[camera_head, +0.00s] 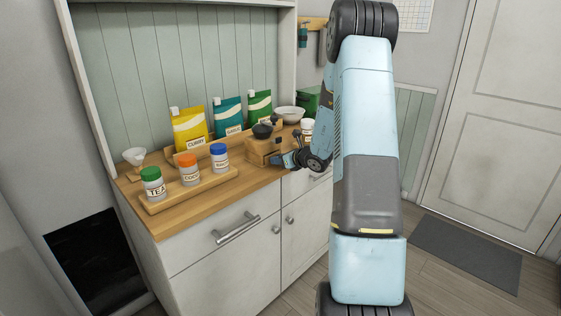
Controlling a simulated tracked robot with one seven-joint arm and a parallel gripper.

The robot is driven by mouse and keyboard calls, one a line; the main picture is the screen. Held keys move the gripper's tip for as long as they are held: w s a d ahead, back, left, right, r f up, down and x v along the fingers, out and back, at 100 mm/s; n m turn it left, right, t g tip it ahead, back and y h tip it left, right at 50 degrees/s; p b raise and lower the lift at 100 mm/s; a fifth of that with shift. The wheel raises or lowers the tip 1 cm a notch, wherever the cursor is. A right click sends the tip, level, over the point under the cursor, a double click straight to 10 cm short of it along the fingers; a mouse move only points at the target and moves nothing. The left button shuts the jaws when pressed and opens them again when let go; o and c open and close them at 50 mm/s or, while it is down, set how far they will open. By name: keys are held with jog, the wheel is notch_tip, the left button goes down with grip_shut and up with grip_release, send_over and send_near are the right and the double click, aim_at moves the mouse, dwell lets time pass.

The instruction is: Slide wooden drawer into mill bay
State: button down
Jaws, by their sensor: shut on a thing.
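The mill (256,150) is a small wooden box with a black bowl-like top, standing on the right part of the wooden counter. My gripper (279,159) is low at the front right of the mill, reaching in from the right. It is shut on the wooden drawer, which is small in this view and mostly hidden by the fingers and hard to tell from the mill's wood. I cannot tell how far the drawer sits in the bay, as the bay opening is not clearly visible.
A wooden tray (152,207) with green-, orange- and blue-lidded jars stands left of the mill. Yellow, teal and green pouches (190,127) stand behind. A white bowl (290,114) and a jar (307,127) are at the right. The counter's front edge (222,200) is clear.

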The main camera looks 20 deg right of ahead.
jog(key=shift+w+a, duration=0.1)
jog(key=shift+w, duration=0.15)
jog(key=c, duration=0.8)
grip_release()
jog(key=shift+c, duration=0.2)
jog(key=shift+s, duration=0.1)
jog(key=v, duration=1.3)
jog(key=shift+s+d, duration=0.25)
